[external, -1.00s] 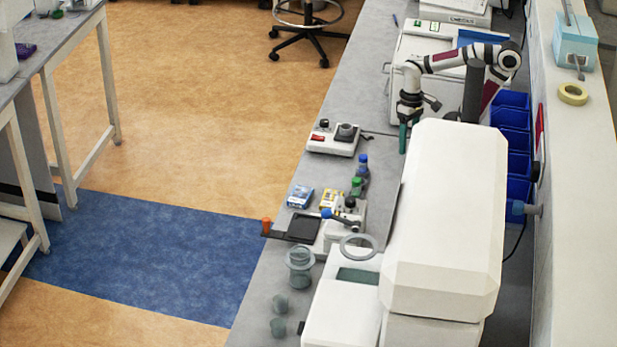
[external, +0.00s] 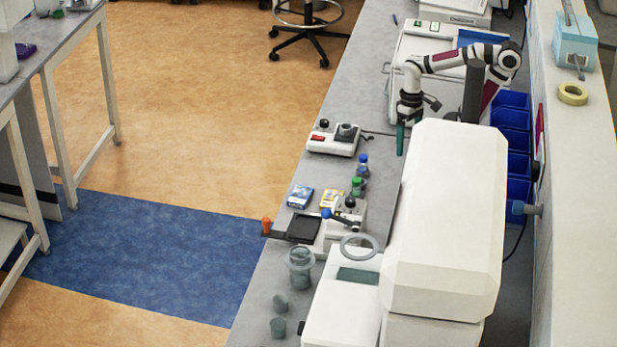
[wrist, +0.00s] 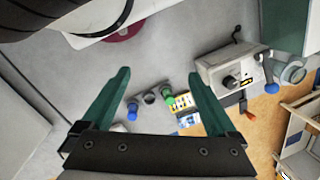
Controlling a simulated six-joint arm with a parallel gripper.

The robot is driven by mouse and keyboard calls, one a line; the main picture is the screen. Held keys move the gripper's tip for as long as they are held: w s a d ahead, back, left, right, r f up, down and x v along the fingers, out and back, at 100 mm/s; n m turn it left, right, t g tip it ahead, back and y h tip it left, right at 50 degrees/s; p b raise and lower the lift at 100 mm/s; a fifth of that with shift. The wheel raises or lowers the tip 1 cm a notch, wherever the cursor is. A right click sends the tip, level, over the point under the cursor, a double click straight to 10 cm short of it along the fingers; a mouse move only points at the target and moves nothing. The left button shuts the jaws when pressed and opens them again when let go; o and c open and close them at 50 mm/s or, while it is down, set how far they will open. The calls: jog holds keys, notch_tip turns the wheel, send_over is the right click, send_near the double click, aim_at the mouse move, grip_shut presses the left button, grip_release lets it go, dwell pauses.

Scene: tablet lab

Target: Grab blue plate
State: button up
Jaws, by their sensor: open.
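A flat blue piece (external: 482,38), the most plate-like blue thing I see, lies on top of the white-framed instrument at the back of the bench. My arm partly covers its lower edge. I cannot make it out in the wrist view. My gripper (external: 401,140) hangs down over the bench, nearer the camera than the blue piece and to its left. In the wrist view its green fingers (wrist: 158,85) are spread apart with nothing between them.
A large white machine (external: 445,220) stands close in front of my gripper. Blue bins (external: 510,140) line the right side. A control box (external: 333,140), small bottles (external: 358,185) and small cartons (external: 300,197) stand to the left. Bare bench lies left of the white-framed instrument.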

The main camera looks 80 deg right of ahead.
jog(key=w, duration=0.2)
jog(key=w+r+m+g+y, duration=0.1)
jog(key=w, duration=0.1)
jog(key=w+m, duration=0.1)
jog(key=w, duration=0.1)
jog(key=shift+w+a+r+y, duration=0.1)
jog(key=shift+a+r+y, duration=0.2)
jog(key=shift+r, duration=0.1)
jog(key=w+d+f+m+g+y, duration=0.15)
jog(key=w+m+y, duration=0.25)
jog(key=w, duration=0.8)
jog(key=w+d+f+m+t+y, duration=0.2)
jog(key=w+d+f+m+y, duration=0.15)
jog(key=w+d+f, duration=0.35)
jog(key=m+t+y, duration=0.2)
jog(key=m+y, duration=0.1)
jog(key=m, duration=0.1)
send_near(301, 193)
jog(key=x, duration=0.8)
jog(key=shift+a, duration=0.1)
jog(key=shift+a+f, duration=0.2)
jog(key=shift+a, duration=0.25)
jog(key=shift+h, duration=0.25)
jog(key=c, duration=1.3)
